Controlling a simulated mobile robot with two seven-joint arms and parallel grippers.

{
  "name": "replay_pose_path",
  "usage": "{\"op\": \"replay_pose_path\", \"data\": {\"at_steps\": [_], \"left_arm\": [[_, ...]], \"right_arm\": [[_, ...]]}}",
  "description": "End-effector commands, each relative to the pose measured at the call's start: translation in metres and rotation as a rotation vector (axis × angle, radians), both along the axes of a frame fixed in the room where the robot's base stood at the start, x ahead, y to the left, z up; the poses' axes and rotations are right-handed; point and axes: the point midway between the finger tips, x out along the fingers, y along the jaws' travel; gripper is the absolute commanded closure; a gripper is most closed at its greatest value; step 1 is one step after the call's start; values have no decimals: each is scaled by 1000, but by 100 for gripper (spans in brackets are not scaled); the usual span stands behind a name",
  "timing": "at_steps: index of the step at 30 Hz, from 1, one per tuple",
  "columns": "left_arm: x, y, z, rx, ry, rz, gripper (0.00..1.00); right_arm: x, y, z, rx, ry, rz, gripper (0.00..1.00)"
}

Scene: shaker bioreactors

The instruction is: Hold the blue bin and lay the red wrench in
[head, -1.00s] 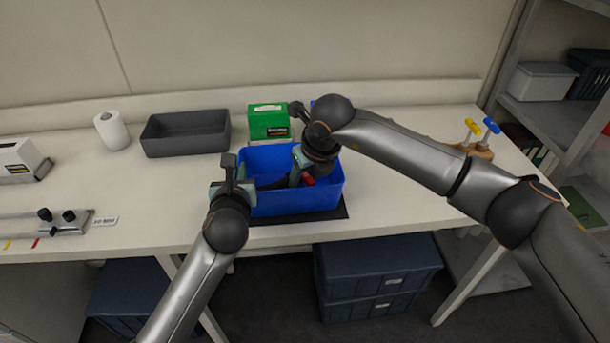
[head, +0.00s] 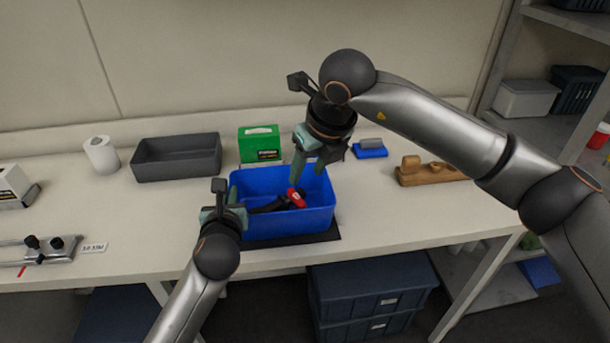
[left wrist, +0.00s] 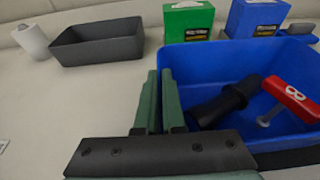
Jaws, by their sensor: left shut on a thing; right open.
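The blue bin (head: 290,225) stands on a dark mat on the bench; it also shows in the left wrist view (left wrist: 215,65). My left gripper (head: 222,207) is shut on the bin's left wall. The red wrench (head: 297,198) lies inside the bin, its red part marked with a white figure in the left wrist view (left wrist: 292,97). A black handle-like piece (left wrist: 225,103) lies beside it; I cannot tell whether they are joined. My right gripper (head: 304,160) is open and empty above the bin's back right part, apart from the wrench.
A dark grey tray (head: 180,166) stands at the back left, beside a paper roll (head: 101,155). A green box (head: 259,145) is behind the bin. A blue block (head: 370,150) and wooden rack (head: 430,176) stand to the right.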

Motion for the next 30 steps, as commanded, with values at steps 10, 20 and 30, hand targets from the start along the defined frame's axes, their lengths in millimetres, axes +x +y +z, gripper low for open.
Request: {"op": "replay_pose_path", "data": {"at_steps": [10, 20, 30], "left_arm": [[0, 1, -1, 3, 1, 1, 82], [0, 0, 0, 1, 0, 0, 59], [-16, -2, 5, 1, -1, 0, 59]], "right_arm": [[0, 0, 1, 1, 0, 0, 50], [0, 0, 0, 1, 0, 0, 50], [0, 0, 0, 1, 0, 0, 50]]}}
